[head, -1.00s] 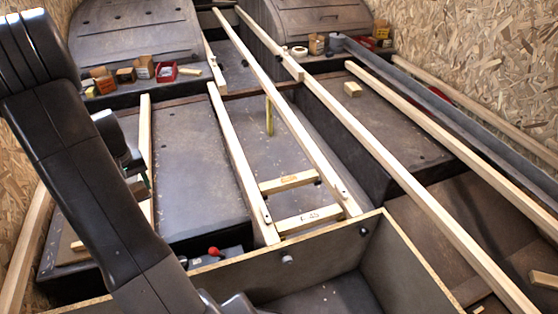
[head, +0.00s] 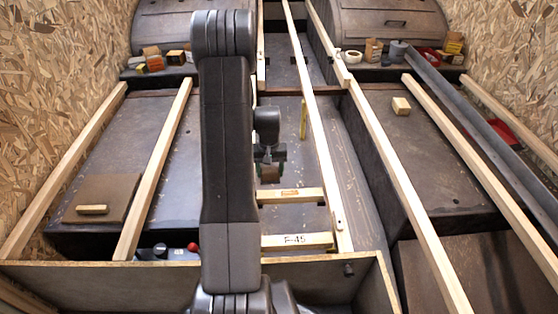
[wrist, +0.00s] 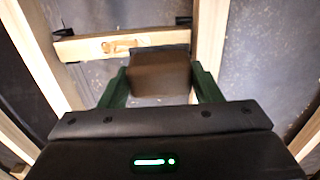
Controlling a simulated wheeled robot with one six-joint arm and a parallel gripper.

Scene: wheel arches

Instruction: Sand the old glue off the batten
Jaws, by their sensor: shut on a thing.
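My gripper (head: 269,166) is shut on a brown sanding block (head: 270,175), held between its green fingers. In the wrist view my gripper (wrist: 159,78) shows the block (wrist: 158,74) from behind. A short pale cross batten (head: 290,196) with an orange-brown glue patch (head: 290,192) lies between the two long rails. In the wrist view the batten (wrist: 160,40) lies just beyond the block, with its brownish smear (wrist: 118,45) to the block's upper left. The block overlaps the batten's lower edge in that view; I cannot tell whether they touch. My arm hides part of the batten's left side in the head view.
A second cross batten marked F-45 (head: 297,242) lies nearer. A long rail (head: 318,130) stands right of the gripper. A yellow upright piece (head: 303,118) is behind. A low partition (head: 100,274) crosses the front. Small boxes (head: 150,60) sit by the wheel arches.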

